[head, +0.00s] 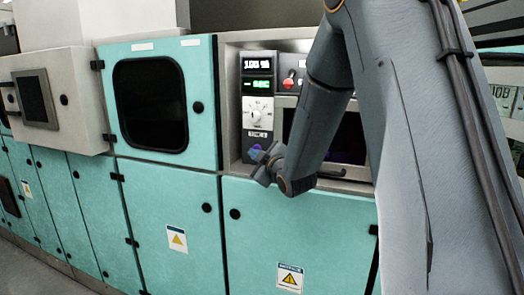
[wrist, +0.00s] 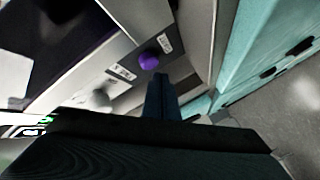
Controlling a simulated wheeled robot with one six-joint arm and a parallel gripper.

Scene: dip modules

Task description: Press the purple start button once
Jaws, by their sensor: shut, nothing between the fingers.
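The purple start button (wrist: 149,60) is a small round knob on the grey control panel, beside a small white label, in the wrist view. In the head view a bit of purple (head: 256,147) shows low on the panel, mostly hidden by my gripper. My gripper (head: 258,156) is in front of the lower panel, close to the button. Its shut fingers (wrist: 160,97) point toward the panel in the wrist view, with the button just beyond their tips. Nothing is held. I cannot tell whether the fingers touch the button.
Above the button are a white dial (head: 258,112) and two lit displays (head: 257,84). A red switch (head: 289,82) sits to their right. A dark oven window (head: 345,135) is partly behind my arm. Teal cabinets with a dark window (head: 150,105) stand to the left.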

